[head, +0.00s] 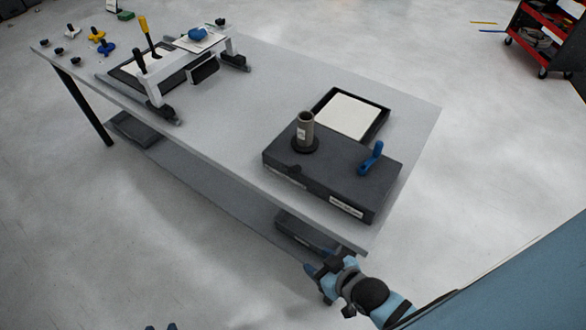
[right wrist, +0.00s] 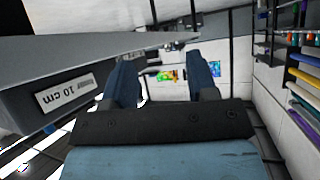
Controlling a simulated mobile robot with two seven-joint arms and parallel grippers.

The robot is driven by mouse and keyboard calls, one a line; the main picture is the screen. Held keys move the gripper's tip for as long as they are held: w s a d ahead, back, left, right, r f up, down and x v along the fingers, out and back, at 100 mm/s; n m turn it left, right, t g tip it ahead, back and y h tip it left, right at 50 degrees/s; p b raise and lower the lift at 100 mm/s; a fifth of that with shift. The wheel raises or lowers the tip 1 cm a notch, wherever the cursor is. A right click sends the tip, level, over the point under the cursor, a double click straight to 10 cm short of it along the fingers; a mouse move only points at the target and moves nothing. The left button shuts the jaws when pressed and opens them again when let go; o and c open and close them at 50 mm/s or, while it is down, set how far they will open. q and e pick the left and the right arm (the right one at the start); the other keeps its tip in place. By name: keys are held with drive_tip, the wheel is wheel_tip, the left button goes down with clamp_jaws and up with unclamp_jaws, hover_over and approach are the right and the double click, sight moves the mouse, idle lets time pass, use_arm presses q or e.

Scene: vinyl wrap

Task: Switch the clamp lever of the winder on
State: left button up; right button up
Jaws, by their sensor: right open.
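The winder is a dark grey box (head: 330,176) near the right end of the table in the head view. A grey-brown roll or post (head: 305,130) stands upright on it. The blue clamp lever (head: 371,158) stands up at the box's right side, tilted a little. My right gripper (head: 326,264) is open and empty, beyond the table's front edge and well apart from the lever. In the right wrist view, the gap between its blue fingers (right wrist: 164,78) is clear; the lever is not seen there. Small dark tips at the head view's bottom edge may be my left gripper (head: 161,327).
A black-framed tray (head: 378,125) with a white sheet lies behind the winder. A white gantry frame (head: 190,67) stands at the table's far left. A dark box (head: 297,228) sits below the tabletop.

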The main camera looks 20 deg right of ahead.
drive_tip(key=w+m+t+b, duration=0.1)
drive_tip(key=b, duration=0.1)
drive_tip(key=m+t+y+b, duration=0.1)
drive_tip(key=b, duration=0.1)
drive_tip(key=w+m+b, duration=0.1)
drive_tip(key=shift+w+a+r+m+t+y+b, duration=0.1)
drive_tip(key=shift+w+a+m+t+y+b, duration=0.2)
drive_tip(key=shift+w+m+t+b, duration=0.1)
clamp_jaws()
drive_tip(key=shift+w+d+r+m+t+h+b, duration=0.6)
drive_tip(key=shift+d+m+t+h+b, duration=0.6)
drive_tip(key=shift+m+b, duration=1.65)
drive_tip(key=shift+w+d+r+m+t+h+b, duration=0.35)
drive_tip(key=shift+d+r+m+t+h+b, duration=0.95)
drive_tip(key=shift+m, duration=2.6)
drive_tip(key=shift+w+d+r+m+t+h+b, duration=0.2)
drive_tip(key=shift+w+d+m+t+h+b, duration=0.4)
drive_tip(key=shift+d+m+t+b, duration=1.7)
drive_tip(key=shift+s+a+m+g+b, duration=0.1)
drive_tip(key=shift+a+m+g+b, duration=0.35)
drive_tip(key=shift+a+m+g, duration=0.5)
